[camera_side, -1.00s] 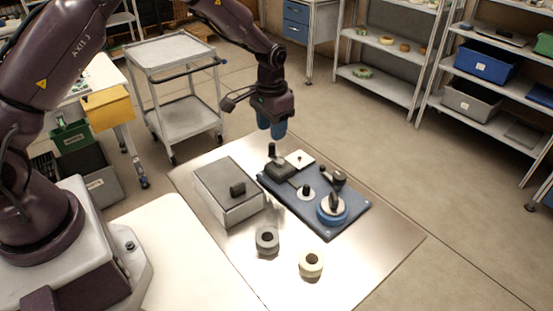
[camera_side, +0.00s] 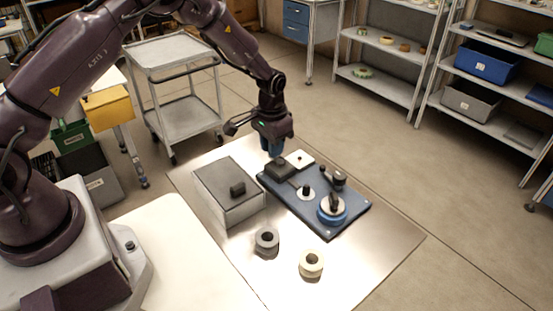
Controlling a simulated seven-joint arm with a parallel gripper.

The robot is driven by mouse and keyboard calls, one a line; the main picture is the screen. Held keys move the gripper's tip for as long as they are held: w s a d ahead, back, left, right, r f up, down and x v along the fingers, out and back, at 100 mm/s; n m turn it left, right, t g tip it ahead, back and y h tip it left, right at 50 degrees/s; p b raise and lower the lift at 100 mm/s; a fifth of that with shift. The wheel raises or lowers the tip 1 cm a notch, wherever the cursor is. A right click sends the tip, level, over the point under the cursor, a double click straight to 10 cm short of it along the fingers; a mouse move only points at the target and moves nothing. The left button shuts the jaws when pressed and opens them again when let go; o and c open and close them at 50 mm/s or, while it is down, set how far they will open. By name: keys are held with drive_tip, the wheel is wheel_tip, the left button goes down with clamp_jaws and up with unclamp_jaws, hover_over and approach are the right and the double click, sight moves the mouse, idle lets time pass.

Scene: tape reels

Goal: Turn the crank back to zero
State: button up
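A blue baseplate (camera_side: 352,208) lies on the metal table. At its far left end is a dark block (camera_side: 279,172), whose upright knob showed earlier and is now hidden by my fingers. It looks like the crank, but I cannot be sure. My gripper (camera_side: 274,151) points down with its blue fingertips at that knob's place. I cannot tell whether they are closed on it. A blue reel (camera_side: 331,216) with a dark upright piece sits at the plate's near right. A smaller white hub (camera_side: 305,193) with a dark knob is mid-plate, and a dark fitting (camera_side: 339,180) is behind the reel.
A grey box (camera_side: 229,196) with a dark handle stands left of the plate. A dark roll (camera_side: 266,240) and a cream roll (camera_side: 311,264) lie in front. A white square piece (camera_side: 299,159) is close right of my gripper. The table's right front is clear.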

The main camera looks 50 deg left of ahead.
drive_tip(key=shift+c, duration=0.3)
drive_tip(key=shift+s+d, duration=0.15)
drive_tip(key=shift+s, duration=0.6)
drive_tip(key=shift+d, duration=0.1)
drive_tip(key=shift+s+d, duration=0.4)
drive_tip(key=shift+s, duration=0.1)
drive_tip(key=shift+d, duration=0.1)
